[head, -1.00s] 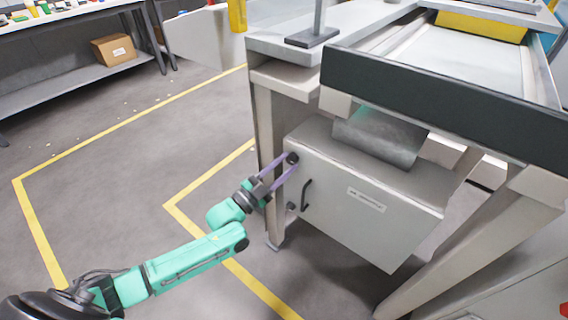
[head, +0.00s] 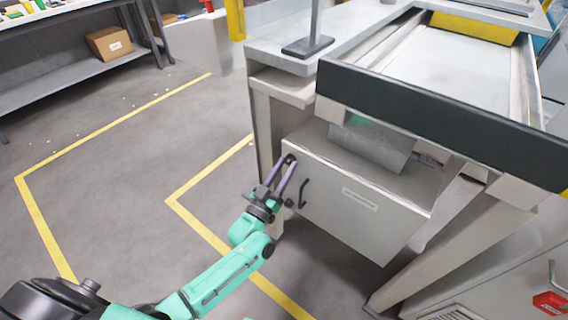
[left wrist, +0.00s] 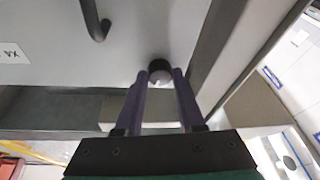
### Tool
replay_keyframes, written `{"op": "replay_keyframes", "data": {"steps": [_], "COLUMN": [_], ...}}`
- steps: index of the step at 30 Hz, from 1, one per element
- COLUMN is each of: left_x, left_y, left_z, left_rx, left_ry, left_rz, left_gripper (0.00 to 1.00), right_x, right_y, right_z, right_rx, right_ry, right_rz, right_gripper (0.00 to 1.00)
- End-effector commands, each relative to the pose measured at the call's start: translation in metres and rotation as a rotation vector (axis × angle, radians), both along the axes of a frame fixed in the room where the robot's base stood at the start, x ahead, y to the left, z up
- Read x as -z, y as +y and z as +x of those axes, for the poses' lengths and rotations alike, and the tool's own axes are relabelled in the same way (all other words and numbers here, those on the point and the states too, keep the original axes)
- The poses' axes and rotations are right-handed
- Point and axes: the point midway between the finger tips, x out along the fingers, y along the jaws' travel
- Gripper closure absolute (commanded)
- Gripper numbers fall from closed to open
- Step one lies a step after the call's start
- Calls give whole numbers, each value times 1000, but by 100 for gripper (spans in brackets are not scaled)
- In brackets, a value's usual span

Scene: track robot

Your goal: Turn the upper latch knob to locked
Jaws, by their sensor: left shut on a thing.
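The upper latch knob (head: 290,158) is a small dark round knob at the upper left corner of the grey cabinet door (head: 365,222). In the left wrist view the knob (left wrist: 160,70) sits between the two purple fingertips. My left gripper (head: 287,163) is shut on it, its fingers reaching up from below left. It also shows in the left wrist view (left wrist: 162,78). The fingers partly hide the knob, so I cannot tell its turn angle. A lower knob (head: 289,203) shows small below it. My right gripper is not in view.
A dark bar handle (head: 303,193) stands out from the door just right of the knobs; it shows in the left wrist view (left wrist: 95,20). A table leg (head: 263,135) is close on the left. A dark-edged conveyor (head: 440,115) overhangs the cabinet. The floor left is open.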

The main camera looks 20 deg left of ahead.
Motion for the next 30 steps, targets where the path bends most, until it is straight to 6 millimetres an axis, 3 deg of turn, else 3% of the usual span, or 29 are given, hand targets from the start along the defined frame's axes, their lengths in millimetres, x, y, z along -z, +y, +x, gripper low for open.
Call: {"op": "replay_keyframes", "data": {"steps": [15, 30], "left_x": [-2, -1], "left_y": [-2, -3], "left_z": [-1, -1], "left_rx": [0, -1], "left_ry": [125, 143], "left_rz": [-309, -354], "left_gripper": [100, 100], "right_x": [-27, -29], "right_y": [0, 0], "right_z": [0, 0], "right_rx": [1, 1], "right_ry": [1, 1], "right_rz": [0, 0], "right_gripper": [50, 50]}}
